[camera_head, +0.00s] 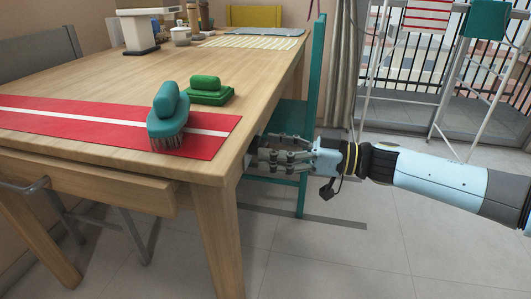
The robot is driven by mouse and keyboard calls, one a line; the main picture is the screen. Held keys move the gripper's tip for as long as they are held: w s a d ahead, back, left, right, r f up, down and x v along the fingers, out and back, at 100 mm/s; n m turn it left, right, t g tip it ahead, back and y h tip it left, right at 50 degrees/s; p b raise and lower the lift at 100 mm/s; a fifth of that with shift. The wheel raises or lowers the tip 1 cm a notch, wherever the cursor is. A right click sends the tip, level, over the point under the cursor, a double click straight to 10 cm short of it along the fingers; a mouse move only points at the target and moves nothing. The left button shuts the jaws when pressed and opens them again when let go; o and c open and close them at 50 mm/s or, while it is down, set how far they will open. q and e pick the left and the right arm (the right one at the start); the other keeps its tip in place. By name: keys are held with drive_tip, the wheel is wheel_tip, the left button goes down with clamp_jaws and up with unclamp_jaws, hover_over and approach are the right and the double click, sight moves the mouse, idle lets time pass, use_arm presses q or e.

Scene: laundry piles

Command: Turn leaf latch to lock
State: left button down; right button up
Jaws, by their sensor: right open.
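The wooden table (120,85) fills the left and middle of the head view. My right gripper (264,156) is open at the table's right side, just below the tabletop edge and close to the near right corner. Its fingers point left towards the underside of the table. A latch cannot be made out; the area by the fingertips is dark and partly covered by the fingers and the table edge. I cannot tell whether the fingers touch anything. My left gripper is not in view.
A teal brush (168,121) and a green brush (206,91) sit near the red runner (60,125) on the table. A teal chair (313,85) stands behind my right gripper. A grey chair (45,52) is at the left. Floor (330,265) in front is clear.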

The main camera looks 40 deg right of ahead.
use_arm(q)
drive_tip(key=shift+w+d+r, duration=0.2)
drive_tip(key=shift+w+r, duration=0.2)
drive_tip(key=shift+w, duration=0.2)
use_arm(e)
drive_tip(key=shift+x, duration=1)
drive_tip(key=shift+c, duration=0.4)
drive_tip(key=c, duration=1.1)
